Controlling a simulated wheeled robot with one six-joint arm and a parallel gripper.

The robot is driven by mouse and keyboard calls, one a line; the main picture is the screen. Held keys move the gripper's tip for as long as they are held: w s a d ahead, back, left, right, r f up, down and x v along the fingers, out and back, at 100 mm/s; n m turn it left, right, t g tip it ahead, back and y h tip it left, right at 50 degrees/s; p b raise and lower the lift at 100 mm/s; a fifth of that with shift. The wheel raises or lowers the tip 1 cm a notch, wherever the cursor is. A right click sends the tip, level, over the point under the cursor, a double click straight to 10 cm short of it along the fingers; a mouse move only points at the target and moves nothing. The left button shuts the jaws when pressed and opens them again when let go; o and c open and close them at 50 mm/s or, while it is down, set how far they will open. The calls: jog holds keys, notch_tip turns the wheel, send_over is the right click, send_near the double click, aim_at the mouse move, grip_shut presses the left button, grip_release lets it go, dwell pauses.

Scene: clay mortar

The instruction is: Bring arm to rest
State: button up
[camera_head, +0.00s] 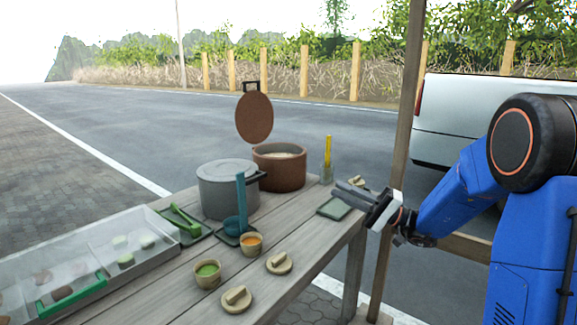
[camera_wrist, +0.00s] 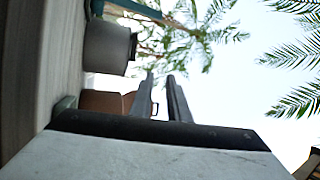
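My arm reaches in from the right of the head view. My gripper (camera_head: 339,191) is over the right end of the wooden table (camera_head: 215,293), above a small green mat (camera_head: 333,209). In the wrist view its two dark fingers (camera_wrist: 161,76) stand a little apart, with bright sky between them. It is empty. Whether the gripper touches the mat or table cannot be told.
A grey pot (camera_head: 226,192) and a brown pot (camera_head: 280,172) with a raised lid (camera_head: 254,117) stand left of my gripper. A yellow-handled tool (camera_head: 327,155) stands behind it. Small cups (camera_head: 208,275), knobbed lids (camera_head: 237,299) and a clear case (camera_head: 130,228) are on the table. A wooden post (camera_head: 396,130) rises nearby.

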jog(key=s+a+f+n+g+h, duration=0.1)
jog(key=s+a+f+g+h, duration=0.15)
jog(key=s, duration=0.55)
jog(key=s+a+f+g+h, duration=0.15)
jog(key=s+h, duration=0.25)
jog(key=s, duration=0.4)
jog(key=s+a+f+n+g+h, duration=0.1)
jog(key=s+a+f+g+h, duration=0.15)
jog(key=s, duration=0.45)
jog(key=s+d+f+t+h, duration=0.2)
jog(key=s+d+f+h, duration=0.45)
jog(key=s+d, duration=0.2)
jog(key=s+d+t+h, duration=0.1)
jog(key=d+t+h, duration=0.1)
jog(key=d, duration=0.3)
jog(key=s+d+m+t+h, duration=0.1)
jog(key=s+d+t+h, duration=0.1)
jog(key=d+h, duration=0.2)
jog(key=shift+s+d, duration=0.3)
jog(key=shift+d, duration=0.6)
jog(key=shift+r, duration=0.1)
